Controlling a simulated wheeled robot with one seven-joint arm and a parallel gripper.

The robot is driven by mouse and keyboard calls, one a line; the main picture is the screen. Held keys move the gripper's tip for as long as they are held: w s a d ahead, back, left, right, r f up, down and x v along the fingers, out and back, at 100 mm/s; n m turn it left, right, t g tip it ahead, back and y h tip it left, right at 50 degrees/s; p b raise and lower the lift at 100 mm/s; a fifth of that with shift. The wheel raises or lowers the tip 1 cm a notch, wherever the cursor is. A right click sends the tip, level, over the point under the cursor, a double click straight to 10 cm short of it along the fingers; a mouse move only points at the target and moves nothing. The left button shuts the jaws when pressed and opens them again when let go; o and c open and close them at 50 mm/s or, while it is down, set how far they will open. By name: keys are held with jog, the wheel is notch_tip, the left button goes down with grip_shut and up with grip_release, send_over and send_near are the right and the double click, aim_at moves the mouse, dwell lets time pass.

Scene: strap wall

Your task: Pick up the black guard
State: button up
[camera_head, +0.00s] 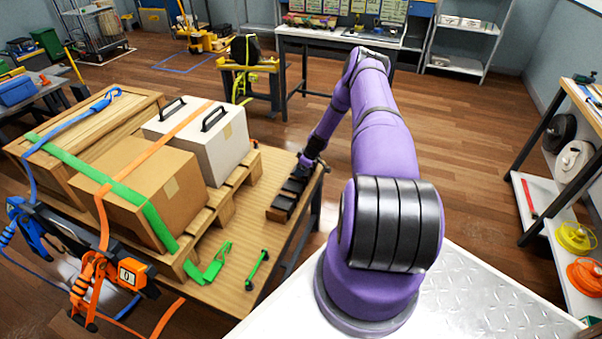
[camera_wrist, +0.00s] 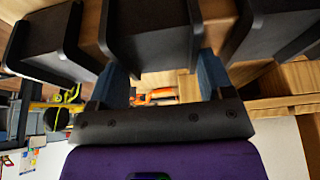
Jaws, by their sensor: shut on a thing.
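Several black guards stand in a row on the wooden table (camera_head: 262,187), with one near guard (camera_head: 280,212) clear of my gripper in the head view. My gripper (camera_head: 307,166) is low at the far end of this row. In the wrist view, my gripper (camera_wrist: 166,80) has its blue fingers either side of a black guard (camera_wrist: 150,32), shut on it. Another black guard (camera_wrist: 45,42) is to the left and one (camera_wrist: 272,28) to the right, both close. Whether the held guard touches the table is hidden.
A pallet (camera_head: 213,213) with a cardboard box (camera_head: 140,180), a white case (camera_head: 205,145) and a wooden crate (camera_head: 70,150) under straps fills the table's left.

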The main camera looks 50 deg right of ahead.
jog(key=shift+s+d+r, duration=0.2)
jog(key=shift+s+r, duration=0.1)
jog(key=s+d+r, duration=0.5)
jog(key=s+r, duration=0.2)
jog(key=s, duration=0.5)
jog(key=shift+s+r, duration=0.15)
jog(key=shift+r, duration=0.05)
